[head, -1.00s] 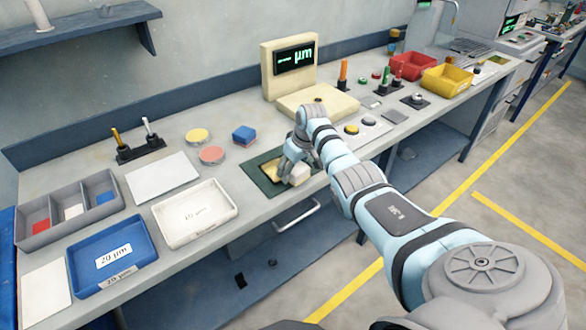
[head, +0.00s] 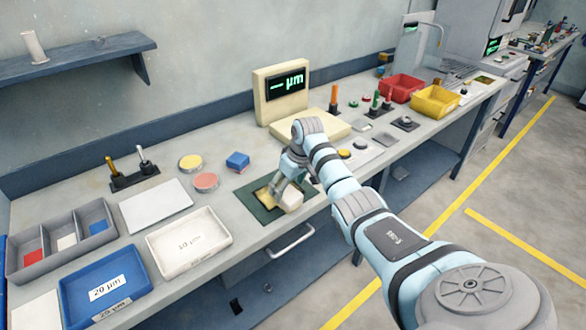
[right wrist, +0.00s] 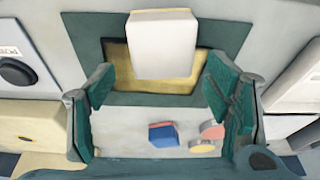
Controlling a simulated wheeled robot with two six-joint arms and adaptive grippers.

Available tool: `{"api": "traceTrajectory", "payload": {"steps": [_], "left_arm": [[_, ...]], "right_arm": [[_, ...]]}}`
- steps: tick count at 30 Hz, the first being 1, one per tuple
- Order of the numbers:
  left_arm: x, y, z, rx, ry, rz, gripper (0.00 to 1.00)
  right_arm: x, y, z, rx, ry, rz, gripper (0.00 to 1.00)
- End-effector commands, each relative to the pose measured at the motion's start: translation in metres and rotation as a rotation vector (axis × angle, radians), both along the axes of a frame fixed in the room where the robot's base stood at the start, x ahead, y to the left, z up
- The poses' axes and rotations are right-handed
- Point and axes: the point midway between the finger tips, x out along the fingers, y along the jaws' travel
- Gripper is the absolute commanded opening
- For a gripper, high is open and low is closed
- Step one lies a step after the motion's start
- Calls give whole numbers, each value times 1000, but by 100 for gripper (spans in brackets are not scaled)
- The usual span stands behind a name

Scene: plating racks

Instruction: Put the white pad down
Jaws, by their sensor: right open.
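The white pad (head: 292,202) sits at the right front edge of the dark green mat (head: 244,192) with its gold centre. In the right wrist view the pad (right wrist: 162,45) overlaps the gold area and the mat's edge. My right gripper (head: 280,187) is just above and left of the pad in the head view. In the right wrist view its green-padded fingers (right wrist: 160,95) are spread wide with nothing between the pads; the white pad lies beyond their tips. The pad's underside is hidden. My left gripper is not in view.
A red-and-blue block (head: 238,160), a yellow disc (head: 190,162) and a pink disc (head: 205,182) lie left of the mat. A white tray (head: 152,248) and blue tray (head: 68,290) stand at the front left. A cream gauge with a screen (head: 262,95) stands behind.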

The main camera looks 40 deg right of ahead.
Motion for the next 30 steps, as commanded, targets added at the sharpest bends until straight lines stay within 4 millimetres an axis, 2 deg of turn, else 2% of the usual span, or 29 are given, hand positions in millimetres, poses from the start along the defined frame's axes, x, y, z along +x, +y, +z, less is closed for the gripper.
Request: {"api": "traceTrajectory", "payload": {"steps": [1,3,6,9,13,30], "left_arm": [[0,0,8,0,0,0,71],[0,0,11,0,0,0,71],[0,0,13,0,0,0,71],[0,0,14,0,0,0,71],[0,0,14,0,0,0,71],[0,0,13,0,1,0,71]], "right_arm": [[-3,-2,19,-5,-5,-1,72],[-9,-2,37,-3,-4,0,72],[-16,-2,59,-3,-4,0,72],[-20,-3,72,-2,-3,-1,72],[-23,-2,78,-1,-1,0,72],[-22,-2,77,0,-1,0,72]]}}
